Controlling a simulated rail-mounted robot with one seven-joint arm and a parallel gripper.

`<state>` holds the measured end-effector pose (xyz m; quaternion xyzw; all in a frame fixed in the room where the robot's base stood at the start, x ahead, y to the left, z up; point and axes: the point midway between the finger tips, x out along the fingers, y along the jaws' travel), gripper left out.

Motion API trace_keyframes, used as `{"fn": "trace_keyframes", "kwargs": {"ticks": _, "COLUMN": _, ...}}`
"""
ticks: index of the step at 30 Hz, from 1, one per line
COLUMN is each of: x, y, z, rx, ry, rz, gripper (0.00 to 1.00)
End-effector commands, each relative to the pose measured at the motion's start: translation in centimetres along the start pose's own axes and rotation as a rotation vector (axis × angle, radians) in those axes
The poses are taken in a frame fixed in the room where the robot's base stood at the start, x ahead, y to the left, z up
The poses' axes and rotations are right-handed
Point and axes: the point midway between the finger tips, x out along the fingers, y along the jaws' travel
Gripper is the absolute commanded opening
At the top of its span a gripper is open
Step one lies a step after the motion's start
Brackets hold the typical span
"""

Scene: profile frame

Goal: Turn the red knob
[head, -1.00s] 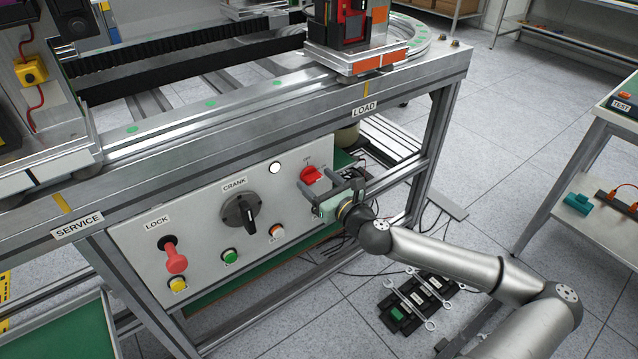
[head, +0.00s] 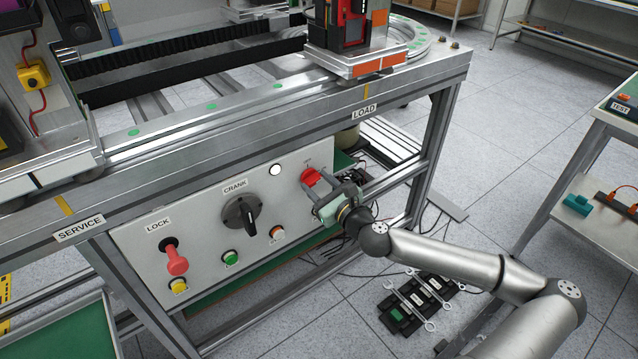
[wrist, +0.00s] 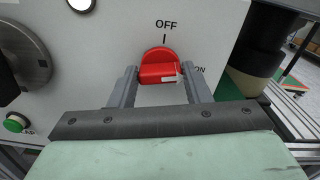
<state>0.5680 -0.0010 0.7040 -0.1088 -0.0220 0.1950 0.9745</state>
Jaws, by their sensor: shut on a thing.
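The red knob (wrist: 158,68) is on the grey control panel, near its right end under the LOAD sign. In the head view the knob (head: 310,177) is partly covered by my gripper (head: 324,184). In the wrist view my gripper (wrist: 160,77) has one finger on each side of the knob and is shut on it. The knob's grip bar lies roughly crosswise between the fingers. A white mark on its right end faces the ON label. The OFF label and its tick are above the knob.
The panel also has a black CRANK knob (head: 240,215), a red LOCK handle (head: 175,258), and several push buttons. A white round lamp (head: 275,169) is left of the red knob. The frame beam (head: 250,150) runs above. A wrench rack (head: 420,300) lies on the floor below my arm.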

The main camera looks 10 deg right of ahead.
Motion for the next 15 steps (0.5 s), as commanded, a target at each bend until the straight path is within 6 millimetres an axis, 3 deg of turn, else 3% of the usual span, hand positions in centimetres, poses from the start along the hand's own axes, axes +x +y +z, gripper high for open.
{"fn": "trace_keyframes", "kwargs": {"ticks": 15, "x": -0.03, "y": 0.22, "z": -0.13, "rx": -0.488, "ry": 0.003, "rz": 0.003, "gripper": 0.21}}
